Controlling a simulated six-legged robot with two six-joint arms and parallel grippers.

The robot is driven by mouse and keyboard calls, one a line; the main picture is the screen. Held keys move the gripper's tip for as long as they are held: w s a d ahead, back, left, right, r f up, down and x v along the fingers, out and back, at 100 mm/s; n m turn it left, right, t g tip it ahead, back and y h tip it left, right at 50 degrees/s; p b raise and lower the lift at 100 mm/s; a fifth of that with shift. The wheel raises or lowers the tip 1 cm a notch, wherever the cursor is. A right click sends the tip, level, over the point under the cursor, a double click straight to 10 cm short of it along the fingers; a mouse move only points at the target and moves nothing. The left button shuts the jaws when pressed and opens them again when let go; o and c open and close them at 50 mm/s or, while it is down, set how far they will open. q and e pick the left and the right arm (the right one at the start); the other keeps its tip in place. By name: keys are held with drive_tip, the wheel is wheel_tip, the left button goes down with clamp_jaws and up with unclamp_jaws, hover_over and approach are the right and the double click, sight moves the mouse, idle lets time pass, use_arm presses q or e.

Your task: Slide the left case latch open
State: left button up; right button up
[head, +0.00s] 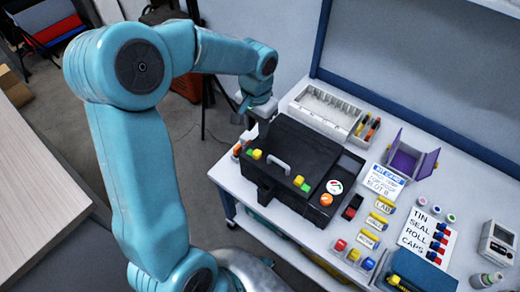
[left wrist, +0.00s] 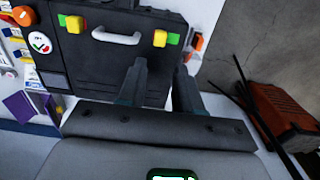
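A black case (head: 305,150) with a pale handle (head: 279,163) sits on the white bench. Its left latch (head: 257,155) is a yellow block beside a green patch; it also shows at right in the left wrist view (left wrist: 160,38). The right latch (head: 298,180) is similar and shows at left in the left wrist view (left wrist: 75,24). My left gripper (head: 260,112) is at the case's back left corner, its fingertips hard to see there. In the left wrist view its fingers (left wrist: 160,70) are apart and empty, pointing toward the left latch without visible contact. My right gripper is not in view.
Right of the case are a label card (head: 384,183), a purple open box (head: 411,160) and a cap sheet (head: 427,236). A white compartment tray (head: 318,108) stands behind. A small orange item (head: 237,150) lies by the case's left side, near the bench edge.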

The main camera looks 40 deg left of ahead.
sight(256, 153)
use_arm(q)
wheel_tip(256, 153, down, 11)
drive_tip(key=shift+s+b, duration=0.1)
drive_tip(key=shift+b, duration=0.45)
clamp_jaws()
